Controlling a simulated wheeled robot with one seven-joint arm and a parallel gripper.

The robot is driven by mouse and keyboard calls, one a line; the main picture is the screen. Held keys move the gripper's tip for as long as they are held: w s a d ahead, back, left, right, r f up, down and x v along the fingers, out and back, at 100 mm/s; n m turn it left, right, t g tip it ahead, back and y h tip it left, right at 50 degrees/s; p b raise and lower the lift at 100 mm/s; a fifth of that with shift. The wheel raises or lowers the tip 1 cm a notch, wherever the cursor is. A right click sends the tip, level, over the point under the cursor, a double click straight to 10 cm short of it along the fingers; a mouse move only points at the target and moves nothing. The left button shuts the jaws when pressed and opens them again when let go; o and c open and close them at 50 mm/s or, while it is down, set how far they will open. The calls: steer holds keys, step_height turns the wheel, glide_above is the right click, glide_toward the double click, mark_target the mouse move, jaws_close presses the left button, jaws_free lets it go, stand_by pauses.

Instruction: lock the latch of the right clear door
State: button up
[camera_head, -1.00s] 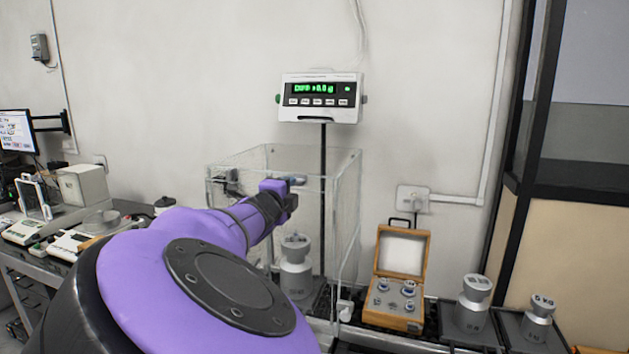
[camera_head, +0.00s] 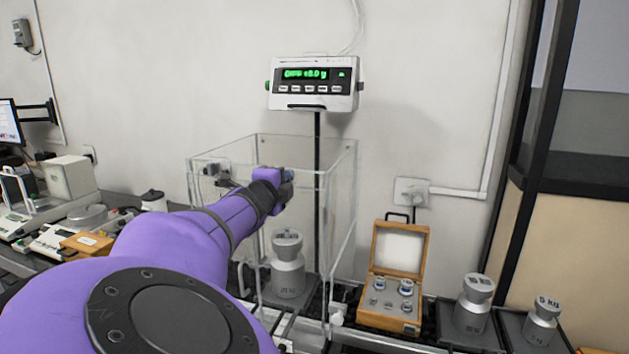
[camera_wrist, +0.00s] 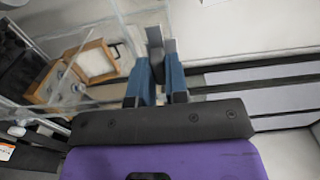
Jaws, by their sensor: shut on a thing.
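The clear weighing enclosure (camera_head: 338,190) stands behind my arm, with its clear panels upright. My gripper (camera_head: 289,176) is at the upper front of the enclosure. In the wrist view its two blue fingers (camera_wrist: 159,82) are close together, with small grey pieces at their tips, beside a clear panel (camera_wrist: 95,28). It is shut on the latch of the right clear door, which is mostly hidden by the fingers. Whether the latch is locked cannot be told. Another dark latch fitting (camera_head: 213,169) shows at the enclosure's upper left.
A large metal weight (camera_head: 288,272) stands inside the enclosure. An open wooden weight case (camera_head: 392,318) and two more weights (camera_head: 473,303) (camera_head: 541,322) stand to the right. The display (camera_head: 313,88) is on a pole behind. Smaller balances (camera_head: 72,236) are at left.

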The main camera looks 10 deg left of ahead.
steer(key=shift+d+n, duration=0.1)
steer(key=shift+n, duration=0.4)
jaws_close()
steer(key=n, duration=1.7)
stand_by(0.4)
steer(key=o, duration=0.7)
jaws_free()
steer(key=shift+s, duration=0.1)
